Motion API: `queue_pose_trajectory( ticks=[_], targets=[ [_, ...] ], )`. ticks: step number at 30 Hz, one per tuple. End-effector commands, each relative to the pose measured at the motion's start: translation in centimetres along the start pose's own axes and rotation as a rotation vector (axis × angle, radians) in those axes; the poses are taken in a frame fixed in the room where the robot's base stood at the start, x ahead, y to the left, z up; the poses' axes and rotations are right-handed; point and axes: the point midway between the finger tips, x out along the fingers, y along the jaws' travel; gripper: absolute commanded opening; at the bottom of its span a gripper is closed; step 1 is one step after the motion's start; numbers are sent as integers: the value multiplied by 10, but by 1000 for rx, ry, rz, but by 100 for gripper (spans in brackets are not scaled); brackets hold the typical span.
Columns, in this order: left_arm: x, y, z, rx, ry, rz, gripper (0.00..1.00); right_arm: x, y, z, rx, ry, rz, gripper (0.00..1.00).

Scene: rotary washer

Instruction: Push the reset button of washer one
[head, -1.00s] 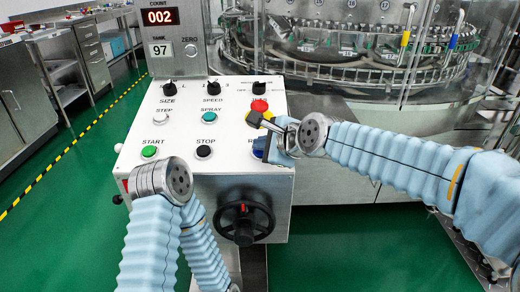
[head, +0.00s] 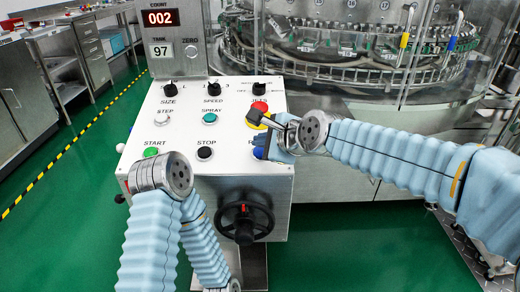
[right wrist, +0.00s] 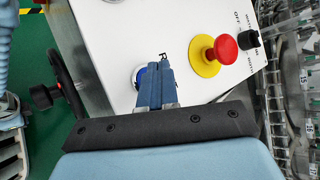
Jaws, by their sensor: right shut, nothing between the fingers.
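A blue round button (head: 258,153) sits at the lower right of the white sloped panel (head: 180,128). Only the first letter of its label, R, shows; the rest is hidden by my right gripper. My right gripper (head: 270,142) is shut and empty, beside the button at its right. In the right wrist view, its blue fingers (right wrist: 160,72) are together and cover part of the white-ringed blue button (right wrist: 138,76). Whether they touch it I cannot tell. My left arm stands in front of the panel's lower left; its gripper does not show.
A red emergency knob on yellow (head: 259,108) is just above the right gripper, also clear in the right wrist view (right wrist: 225,48). The green START button (head: 151,152) and dark STOP button (head: 205,153) lie left. A black handwheel (head: 244,218) is below. Glass-walled machinery (head: 350,50) stands behind.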

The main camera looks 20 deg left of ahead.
Motion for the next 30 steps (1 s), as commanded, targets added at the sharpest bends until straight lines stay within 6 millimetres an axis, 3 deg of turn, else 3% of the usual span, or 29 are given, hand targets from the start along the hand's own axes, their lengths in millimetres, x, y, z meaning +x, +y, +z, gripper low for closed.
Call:
queue_pose_trajectory(
  ticks=[15,30],
  targets=[
    [-40,15,0,0,0,0,0,-33,-25,25,-1,-1,-1,0],
    [-40,15,0,0,0,0,0,-34,-25,25,0,0,0,0]
  ],
)
